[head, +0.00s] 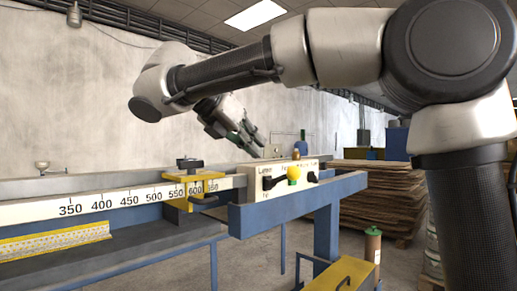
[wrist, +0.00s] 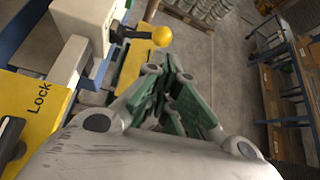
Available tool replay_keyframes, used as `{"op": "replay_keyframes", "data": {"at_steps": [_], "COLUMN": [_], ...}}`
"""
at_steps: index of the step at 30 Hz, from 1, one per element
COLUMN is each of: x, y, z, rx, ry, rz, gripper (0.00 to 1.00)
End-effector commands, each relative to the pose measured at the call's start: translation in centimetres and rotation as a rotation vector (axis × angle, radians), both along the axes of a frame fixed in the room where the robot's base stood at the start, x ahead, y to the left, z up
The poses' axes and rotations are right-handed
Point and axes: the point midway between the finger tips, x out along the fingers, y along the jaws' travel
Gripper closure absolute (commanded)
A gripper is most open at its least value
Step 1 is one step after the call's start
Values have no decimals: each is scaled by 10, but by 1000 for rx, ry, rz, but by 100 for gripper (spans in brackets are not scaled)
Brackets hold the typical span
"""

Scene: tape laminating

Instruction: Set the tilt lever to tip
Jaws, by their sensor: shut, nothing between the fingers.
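A pale control box (head: 283,177) stands at the right end of the scale rail, with small dark labels too blurred to read fully. A lever with a yellow ball knob (head: 294,173) sticks out from its front. A black handle is beside it to the left (head: 271,183). In the wrist view the yellow ball knob (wrist: 162,36) sits on a short dark rod beyond my fingertips. My gripper (head: 252,143) is above and left of the box, pointing down to the right. In the wrist view my gripper (wrist: 172,92) has its green fingers together, empty, apart from the knob.
A yellow clamp (head: 195,190) straddles the numbered scale (head: 120,204); a yellow plate marked "Lock" (wrist: 42,100) shows in the wrist view. A blue beam (head: 295,208) runs in front of the box. Stacked boards (head: 375,195) stand behind right. The air above the box is clear.

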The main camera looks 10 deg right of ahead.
Motion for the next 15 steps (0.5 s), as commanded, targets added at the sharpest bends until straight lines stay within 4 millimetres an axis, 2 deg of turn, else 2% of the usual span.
{"op": "replay_keyframes", "data": {"at_steps": [9, 15], "x": [29, 42], "y": [-50, -72], "z": [-39, -57], "rx": [-2, 0], "ry": [1, 0], "rz": [-5, -2], "gripper": [100, 100]}}
